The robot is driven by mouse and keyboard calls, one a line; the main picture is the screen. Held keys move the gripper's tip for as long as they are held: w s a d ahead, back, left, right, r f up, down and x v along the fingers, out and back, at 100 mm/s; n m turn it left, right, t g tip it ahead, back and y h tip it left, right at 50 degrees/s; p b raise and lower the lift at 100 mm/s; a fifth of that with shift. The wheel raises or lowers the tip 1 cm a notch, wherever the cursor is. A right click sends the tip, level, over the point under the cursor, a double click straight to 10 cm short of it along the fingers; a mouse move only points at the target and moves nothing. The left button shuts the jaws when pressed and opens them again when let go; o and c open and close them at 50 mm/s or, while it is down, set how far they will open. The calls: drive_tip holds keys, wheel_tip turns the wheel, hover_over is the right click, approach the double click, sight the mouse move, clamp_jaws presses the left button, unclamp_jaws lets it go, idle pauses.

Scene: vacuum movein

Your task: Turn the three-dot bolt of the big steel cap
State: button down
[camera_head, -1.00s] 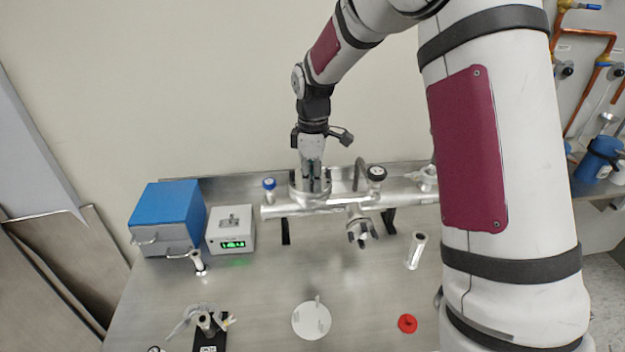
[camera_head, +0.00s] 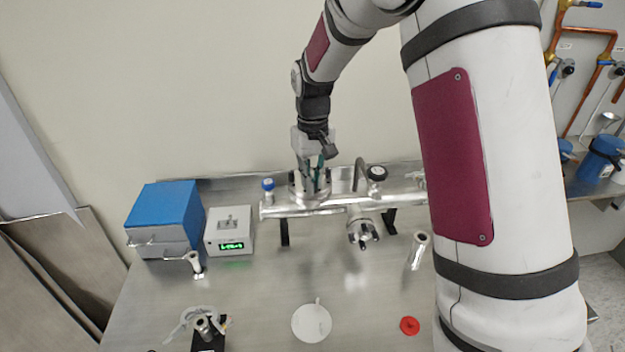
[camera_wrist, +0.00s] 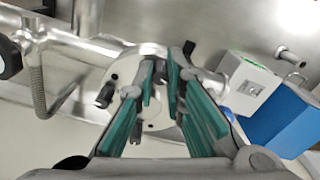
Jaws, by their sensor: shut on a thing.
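The big steel cap (camera_wrist: 122,72) is a pale disc with several dark bolts around its rim, seen in the wrist view. In the head view the cap (camera_head: 297,188) sits on the upright port of the steel pipe, largely behind my fingers. My gripper (camera_head: 312,183) points down onto it from above. In the wrist view my gripper (camera_wrist: 163,66) has its green-padded fingers closed on a bolt at the cap's edge, and the fingers mostly hide that bolt. Another dark bolt (camera_wrist: 105,96) stands free on the left. No dot marks are readable.
The steel pipe (camera_head: 335,206) carries a blue-knobbed valve (camera_head: 268,185) close on the left and a black knob (camera_head: 377,173) on the right. A blue box (camera_head: 165,215) and a grey device (camera_head: 229,232) stand left. A white disc (camera_head: 311,323) and a red part (camera_head: 410,326) lie in front.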

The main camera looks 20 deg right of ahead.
drive_tip(key=m, duration=0.4)
drive_tip(key=shift+s+m, duration=0.1)
drive_tip(key=shift+m, duration=0.2)
drive_tip(key=shift+a+m, duration=0.1)
drive_tip(key=shift+m, duration=1.9)
drive_tip(key=c, duration=1.6)
unclamp_jaws()
drive_tip(key=shift+c, duration=0.2)
wheel_tip(320, 180, up, 12)
